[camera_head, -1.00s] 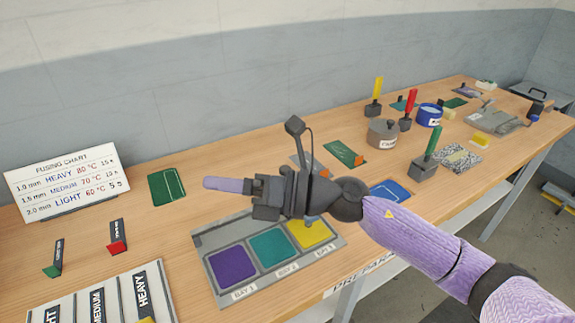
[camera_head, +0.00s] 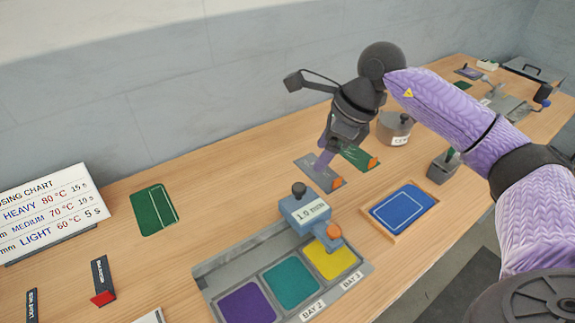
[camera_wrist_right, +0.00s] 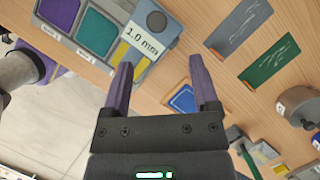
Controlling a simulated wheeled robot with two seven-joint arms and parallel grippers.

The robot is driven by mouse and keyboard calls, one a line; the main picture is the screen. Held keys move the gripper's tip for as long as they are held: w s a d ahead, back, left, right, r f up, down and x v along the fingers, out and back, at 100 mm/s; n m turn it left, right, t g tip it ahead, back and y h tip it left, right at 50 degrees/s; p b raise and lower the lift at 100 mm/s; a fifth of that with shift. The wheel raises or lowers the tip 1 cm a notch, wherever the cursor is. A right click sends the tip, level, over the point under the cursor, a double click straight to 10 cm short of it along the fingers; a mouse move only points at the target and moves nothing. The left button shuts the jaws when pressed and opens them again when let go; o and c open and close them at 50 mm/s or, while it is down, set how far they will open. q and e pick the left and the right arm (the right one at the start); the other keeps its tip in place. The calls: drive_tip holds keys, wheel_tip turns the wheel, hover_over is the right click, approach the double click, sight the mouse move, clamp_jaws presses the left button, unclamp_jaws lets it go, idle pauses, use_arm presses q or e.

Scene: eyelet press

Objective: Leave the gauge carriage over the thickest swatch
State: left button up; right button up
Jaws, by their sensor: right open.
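The gauge carriage (camera_head: 303,213) is a blue block with a dark knob, an orange tip and a "1.0 mm" label. It stands at the rear of the grey bay tray (camera_head: 224,262), in line with the yellow swatch (camera_head: 331,260) in bay 3, partly covering it. The teal swatch (camera_head: 291,284) and purple swatch (camera_head: 247,304) lie uncovered to its left. The carriage (camera_wrist_right: 150,28) also shows in the right wrist view. My right gripper (camera_wrist_right: 160,65) is open and empty, apart from the carriage; in the head view it (camera_head: 326,160) is above and behind it. My left gripper is out of view.
A fusing chart (camera_head: 45,211) stands at the left. A green card (camera_head: 154,209) lies on the table. A grey card (camera_head: 312,173) and another green card (camera_head: 359,157) lie beyond the carriage. A blue pad in a wooden tray (camera_head: 402,208) sits to the right.

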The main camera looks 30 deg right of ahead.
sight(300, 187)
drive_tip(key=x, duration=0.4)
drive_tip(key=b+x, duration=0.1)
drive_tip(key=x, duration=0.4)
drive_tip(key=shift+s+a+f, duration=0.1)
drive_tip(key=shift+a+f, duration=0.1)
drive_tip(key=shift+f, duration=0.15)
clamp_jaws()
drive_tip(key=shift+r, duration=0.1)
idle(0.7)
